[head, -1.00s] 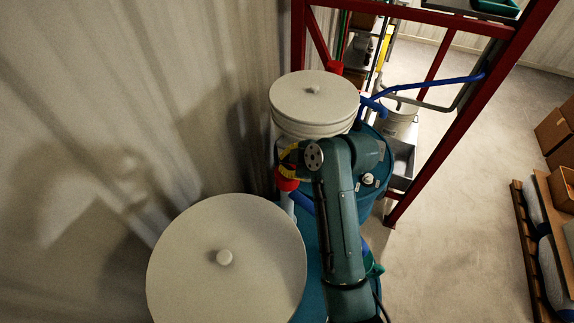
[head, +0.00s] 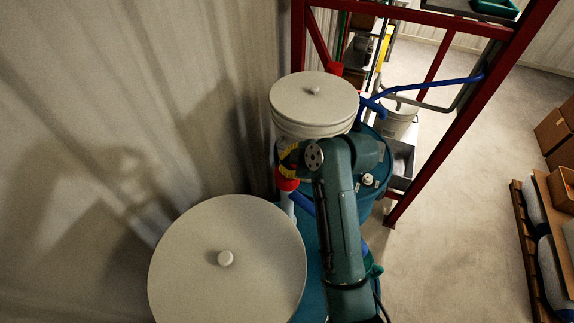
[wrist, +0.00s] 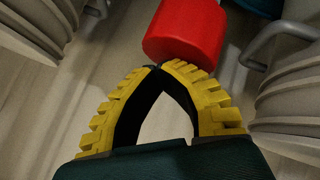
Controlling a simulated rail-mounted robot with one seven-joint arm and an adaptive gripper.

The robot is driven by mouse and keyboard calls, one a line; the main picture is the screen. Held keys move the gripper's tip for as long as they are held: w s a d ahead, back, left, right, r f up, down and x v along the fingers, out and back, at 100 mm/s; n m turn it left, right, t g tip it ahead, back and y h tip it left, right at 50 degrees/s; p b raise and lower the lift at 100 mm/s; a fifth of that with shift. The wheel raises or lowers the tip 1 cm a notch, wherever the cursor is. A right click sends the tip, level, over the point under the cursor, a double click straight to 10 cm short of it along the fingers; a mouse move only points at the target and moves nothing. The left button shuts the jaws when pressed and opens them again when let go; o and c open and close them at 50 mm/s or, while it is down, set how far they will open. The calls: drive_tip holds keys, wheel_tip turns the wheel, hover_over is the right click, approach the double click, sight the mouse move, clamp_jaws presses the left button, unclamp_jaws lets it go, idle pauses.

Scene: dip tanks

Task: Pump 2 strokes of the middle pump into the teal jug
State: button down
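A red pump handle (head: 287,184) on a pale shaft stands between the two white-lidded tanks in the head view. The handle is large in the wrist view (wrist: 185,30), just past my fingertips. My gripper (wrist: 162,68) has yellow ribbed fingers with their tips together and nothing visible held between them. In the head view my gripper (head: 288,160) is right at the handle's upper side; I cannot tell whether they touch. Another red pump handle (head: 336,68) stands behind the far tank. A small teal-green item (head: 374,268) shows partly behind my arm; I cannot tell if it is the jug.
A near white lid (head: 215,275) and a far white lid (head: 325,92) flank the pump. A blue drum (head: 380,150) and blue pipe (head: 440,84) lie right, by a red frame (head: 440,140). A corrugated wall is close on the left. Floor at right is clear before a pallet.

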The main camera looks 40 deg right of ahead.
drive_tip(key=shift+r+p, duration=1.8)
drive_tip(key=shift+r, duration=1)
